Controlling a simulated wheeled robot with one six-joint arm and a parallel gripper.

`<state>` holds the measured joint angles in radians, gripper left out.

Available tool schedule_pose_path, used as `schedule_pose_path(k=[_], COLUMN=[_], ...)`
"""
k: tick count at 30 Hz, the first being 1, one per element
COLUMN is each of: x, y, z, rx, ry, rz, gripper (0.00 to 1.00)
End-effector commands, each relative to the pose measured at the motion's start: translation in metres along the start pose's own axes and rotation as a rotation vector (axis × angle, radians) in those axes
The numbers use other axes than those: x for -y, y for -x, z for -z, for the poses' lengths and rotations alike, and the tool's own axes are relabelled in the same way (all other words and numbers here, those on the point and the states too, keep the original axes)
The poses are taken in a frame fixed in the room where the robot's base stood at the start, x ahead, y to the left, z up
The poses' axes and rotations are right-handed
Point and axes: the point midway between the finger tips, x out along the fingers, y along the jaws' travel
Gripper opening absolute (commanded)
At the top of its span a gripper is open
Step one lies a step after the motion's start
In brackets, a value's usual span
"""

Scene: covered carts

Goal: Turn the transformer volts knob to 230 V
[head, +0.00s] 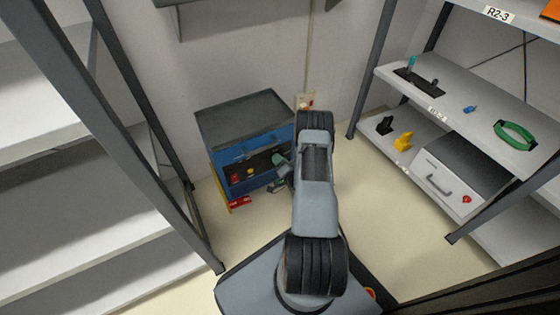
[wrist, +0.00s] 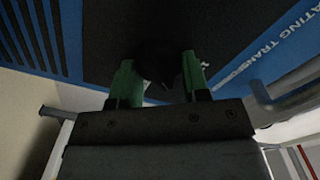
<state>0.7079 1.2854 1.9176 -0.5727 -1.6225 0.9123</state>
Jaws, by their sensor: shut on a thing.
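The transformer is a blue cabinet (head: 258,146) with a dark grey top, low against the back wall in the head view. In the wrist view its blue face (wrist: 262,58) carries white lettering, partly cut off, beside a dark panel (wrist: 105,45). A black round knob (wrist: 157,58) sits on that panel. My gripper (wrist: 160,75) has green fingers on either side of the knob and is shut on it. In the head view my gripper (head: 281,162) is at the cabinet's front, partly hidden by my arm. The knob's pointer and voltage marks cannot be read.
A grey handle bar (wrist: 285,100) juts out near the gripper. Shelving stands left (head: 120,240) and right (head: 470,100); the right one holds a green handle (head: 515,135) and a grey drawer box (head: 445,185). A red item (head: 240,202) lies near the cabinet's base.

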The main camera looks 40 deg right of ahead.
Motion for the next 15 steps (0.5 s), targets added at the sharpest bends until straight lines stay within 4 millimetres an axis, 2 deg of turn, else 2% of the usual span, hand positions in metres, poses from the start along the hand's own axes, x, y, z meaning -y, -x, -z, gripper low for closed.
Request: schedule_pose_path(k=[15], x=[-0.0031], y=[0.0002], z=[-0.0014], rx=[0.002], ry=[-0.488], rz=[-0.001], gripper=[0.19])
